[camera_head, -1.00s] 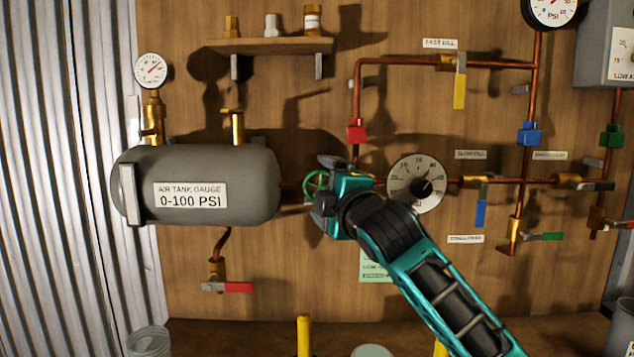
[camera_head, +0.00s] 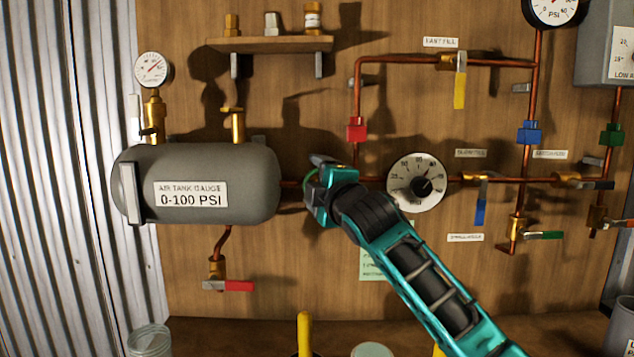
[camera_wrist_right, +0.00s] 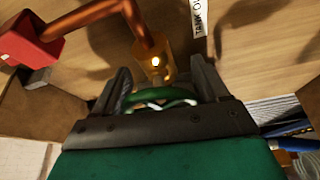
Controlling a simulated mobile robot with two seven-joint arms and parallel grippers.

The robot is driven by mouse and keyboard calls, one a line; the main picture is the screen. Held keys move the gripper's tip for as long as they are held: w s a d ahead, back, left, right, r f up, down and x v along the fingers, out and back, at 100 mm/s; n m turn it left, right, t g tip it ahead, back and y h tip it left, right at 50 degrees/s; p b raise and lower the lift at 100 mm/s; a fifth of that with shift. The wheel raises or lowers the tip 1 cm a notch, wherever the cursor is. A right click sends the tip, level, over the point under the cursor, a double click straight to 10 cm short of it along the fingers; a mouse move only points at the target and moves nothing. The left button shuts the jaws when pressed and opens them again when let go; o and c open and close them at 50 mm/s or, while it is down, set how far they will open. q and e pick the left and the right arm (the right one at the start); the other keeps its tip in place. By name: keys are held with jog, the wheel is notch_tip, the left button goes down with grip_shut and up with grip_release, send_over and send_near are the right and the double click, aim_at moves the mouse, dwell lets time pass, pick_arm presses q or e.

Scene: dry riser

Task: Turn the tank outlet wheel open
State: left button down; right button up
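The green tank outlet wheel (camera_wrist_right: 160,98) shows in the right wrist view on a brass valve body (camera_wrist_right: 153,62), between the two fingers of my right gripper (camera_wrist_right: 160,88). The fingers stand wide apart, one on each side of the wheel; I cannot tell whether they touch it. In the head view my right gripper (camera_head: 322,180) is just right of the grey air tank (camera_head: 200,160), over the pipe. It hides nearly all of the wheel; a little green rim (camera_head: 311,184) shows at its left. My left gripper is not in view.
A white dial gauge (camera_head: 415,182) is close right of my right gripper. A red fitting (camera_head: 356,130) on a copper pipe stands just above it. A shelf (camera_head: 270,45) with fittings is above the tank. A red-handled valve (camera_head: 230,286) hangs below the tank.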

jog(key=c, duration=0.6)
jog(key=shift+o, duration=0.2)
jog(key=shift+d+f+n+g+h+p, duration=0.1)
jog(key=shift+n+g+h+p, duration=0.4)
jog(key=shift+n+p, duration=0.85)
jog(key=shift+f+n+g+h+p, duration=0.1)
jog(key=shift+n+g+h+p, duration=0.2)
jog(key=shift+n+g+p, duration=0.9)
jog(key=shift+n+t+b, duration=0.3)
jog(key=shift+n+t, duration=0.25)
jog(key=shift+t, duration=0.05)
jog(key=o, duration=1)
jog(key=shift+c, duration=0.2)
